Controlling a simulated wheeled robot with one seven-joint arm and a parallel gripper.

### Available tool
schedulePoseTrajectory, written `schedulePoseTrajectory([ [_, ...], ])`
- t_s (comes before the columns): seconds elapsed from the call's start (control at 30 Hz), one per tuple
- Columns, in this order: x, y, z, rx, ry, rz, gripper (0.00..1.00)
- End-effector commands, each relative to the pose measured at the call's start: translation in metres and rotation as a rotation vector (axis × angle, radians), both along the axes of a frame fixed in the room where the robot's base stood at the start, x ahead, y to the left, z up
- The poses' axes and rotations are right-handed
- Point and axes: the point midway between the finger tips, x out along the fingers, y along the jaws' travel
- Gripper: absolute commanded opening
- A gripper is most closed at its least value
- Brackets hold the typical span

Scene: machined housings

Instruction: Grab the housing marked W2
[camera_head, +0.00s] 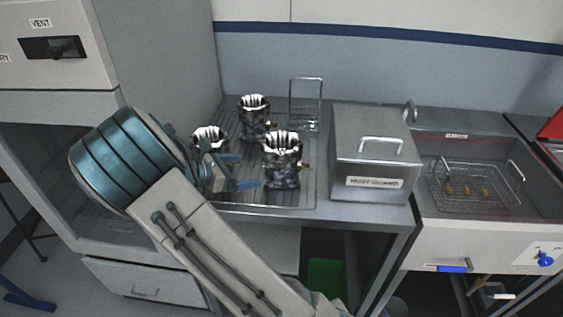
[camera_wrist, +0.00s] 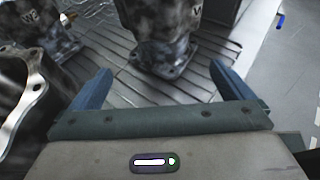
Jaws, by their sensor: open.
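Three dark, mottled metal housings with bright scalloped rims stand upright on the ribbed drain board. One is at the front right (camera_head: 283,172), one at the back (camera_head: 254,121), and one at the left (camera_head: 208,136), partly hidden by my arm. My gripper (camera_head: 248,171) is open and empty, its blue fingers pointing at the front-right housing. In the wrist view that housing (camera_wrist: 166,32) stands just beyond and between the fingertips (camera_wrist: 160,68). The back housing (camera_wrist: 35,25) bears a blurred mark, perhaps starting with W.
A steel lidded box (camera_head: 372,150) stands right of the housings. A wire rack (camera_head: 305,103) stands behind them. A basin with a wire basket (camera_head: 470,187) is farther right. In the wrist view the left housing's rim (camera_wrist: 20,85) is close beside the left finger.

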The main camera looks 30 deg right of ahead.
Motion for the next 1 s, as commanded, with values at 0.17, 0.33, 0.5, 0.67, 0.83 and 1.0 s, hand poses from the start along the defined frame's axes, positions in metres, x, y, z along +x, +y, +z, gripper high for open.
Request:
schedulePoseTrajectory([
  [0.17,0.001,-0.035,-0.013,0.000,0.002,-0.006,1.00],
  [0.33,0.003,-0.057,-0.023,0.001,0.002,-0.004,1.00],
  [0.5,0.004,-0.066,-0.026,0.002,0.000,-0.002,1.00],
  [0.67,0.002,-0.089,-0.033,0.001,0.002,-0.006,1.00],
  [0.83,0.004,-0.108,-0.042,0.002,0.000,-0.004,1.00],
  [1.0,0.005,-0.111,-0.044,0.003,-0.002,-0.002,1.00],
])
